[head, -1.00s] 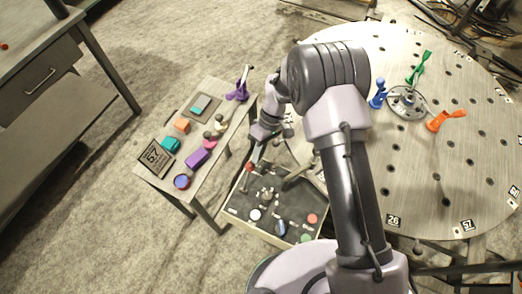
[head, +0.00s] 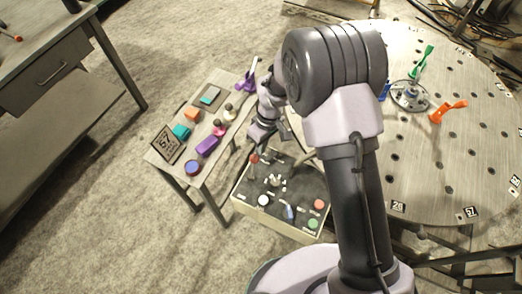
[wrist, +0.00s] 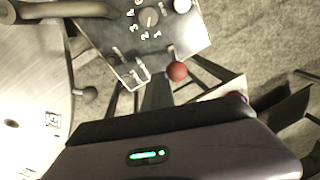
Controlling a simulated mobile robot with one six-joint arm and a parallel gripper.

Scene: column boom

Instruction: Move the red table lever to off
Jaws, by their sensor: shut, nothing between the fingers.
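A lever with a red ball knob (head: 253,158) stands at the far left corner of the dark-topped control box (head: 241,197). The red knob also shows in the wrist view (wrist: 177,71), just beyond my gripper. Another small red-tipped thing (head: 18,38) lies or stands on the grey workbench at the upper left; I cannot tell which. My gripper (head: 254,140) is shut and empty, close above and behind the box's red knob, apart from it as far as I can see. In the wrist view its dark fingers (wrist: 156,92) point toward the box edge. No on or off marking is readable.
A small side table (head: 211,169) left of the box holds several coloured objects. The round perforated table (head: 440,160) stands right, with blue, green and orange handles. The box panel carries a dial and several buttons. Open floor lies at the lower left.

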